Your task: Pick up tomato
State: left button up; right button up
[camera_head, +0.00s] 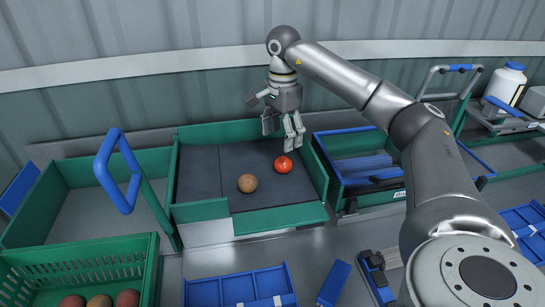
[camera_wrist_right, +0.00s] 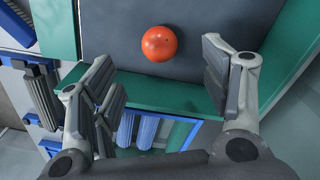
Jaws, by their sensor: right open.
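A red tomato (camera_head: 283,164) lies on the dark mat (camera_head: 210,165) of a green-walled tray, right of its middle. A brown, potato-like round item (camera_head: 247,183) lies to its left and nearer to me. My right gripper (camera_head: 282,138) is open and empty, pointing down just above and behind the red tomato. In the right wrist view the red tomato (camera_wrist_right: 159,43) sits beyond and between the open fingertips (camera_wrist_right: 160,65), touching neither. My left gripper is in neither view.
The green tray wall (camera_head: 280,217) rims the mat. A green crate (camera_head: 80,265) at the lower left holds several brownish round items. A blue-handled cart (camera_head: 119,170) stands left. A blue-rimmed bin (camera_head: 360,165) adjoins on the right. The mat's left part is clear.

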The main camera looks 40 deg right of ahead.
aim_at(284, 158)
jog(key=f, duration=0.1)
jog(key=s+f, duration=0.1)
jog(key=f, duration=0.1)
jog(key=shift+f, duration=0.3)
jog(key=shift+w+d+f+p, duration=0.1)
jog(key=shift+w+f+p, duration=0.15)
jog(key=shift+f+p, duration=0.3)
jog(key=f, duration=0.1)
jog(key=f+p, duration=0.1)
jog(key=f, duration=0.2)
jog(key=shift+d+f, duration=0.25)
jog(key=shift+d, duration=0.05)
jog(key=shift+f, duration=0.2)
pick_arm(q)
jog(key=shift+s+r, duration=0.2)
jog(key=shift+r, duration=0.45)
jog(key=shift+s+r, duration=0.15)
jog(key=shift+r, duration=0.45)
pick_arm(e)
jog(key=shift+w, duration=0.1)
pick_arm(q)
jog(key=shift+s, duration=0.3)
pick_arm(e)
jog(key=c, duration=0.8)
